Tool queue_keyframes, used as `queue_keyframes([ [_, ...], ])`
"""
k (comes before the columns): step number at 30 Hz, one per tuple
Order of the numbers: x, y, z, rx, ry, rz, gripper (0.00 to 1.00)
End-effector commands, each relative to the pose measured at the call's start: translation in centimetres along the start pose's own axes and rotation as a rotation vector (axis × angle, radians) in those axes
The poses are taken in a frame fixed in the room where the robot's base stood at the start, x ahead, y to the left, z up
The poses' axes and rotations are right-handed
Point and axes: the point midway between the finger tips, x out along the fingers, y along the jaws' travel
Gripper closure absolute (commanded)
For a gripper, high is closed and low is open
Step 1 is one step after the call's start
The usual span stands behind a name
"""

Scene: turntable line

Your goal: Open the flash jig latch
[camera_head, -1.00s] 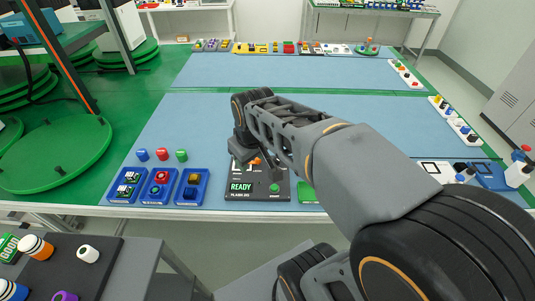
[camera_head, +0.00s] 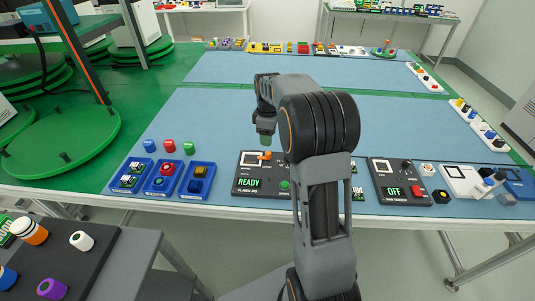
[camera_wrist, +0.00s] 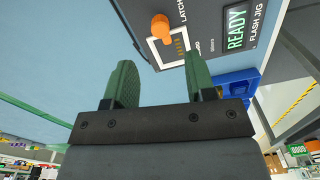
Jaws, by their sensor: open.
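The flash jig (camera_head: 240,190) is a dark panel near the table's front edge, with a lit green READY display and a green button. Its orange latch (camera_head: 264,155) lies near the panel's back edge. My gripper (camera_head: 266,138) hangs just above and behind the latch, pointing down. In the wrist view the orange latch knob (camera_wrist: 160,28) stands beside a white-framed square on the jig (camera_wrist: 207,30). My gripper (camera_wrist: 162,80) is open there with nothing between its green fingers. The latch is ahead of the fingertips and apart from them. My arm hides the jig's right side.
Blue trays (camera_head: 163,178) with small parts stand left of the jig, with coloured caps (camera_head: 169,146) behind them. A second dark panel reading OFF (camera_head: 385,168) stands to the right. The blue mat (camera_head: 215,120) behind the jig is clear.

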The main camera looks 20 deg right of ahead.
Motion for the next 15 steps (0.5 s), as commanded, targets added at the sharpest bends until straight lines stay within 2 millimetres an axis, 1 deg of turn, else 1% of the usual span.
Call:
queue_keyframes([
  [1, 1.2, -0.1, 0.0, 0.0, -0.002, -0.004, 0.49],
  [6, 4.2, -0.1, 0.0, 0.0, -0.001, -0.003, 0.49],
  [12, 6.7, 0.0, 0.0, 0.001, -0.001, -0.002, 0.49],
  [15, 7.5, 0.0, 0.0, 0.001, 0.0, 0.0, 0.49],
])
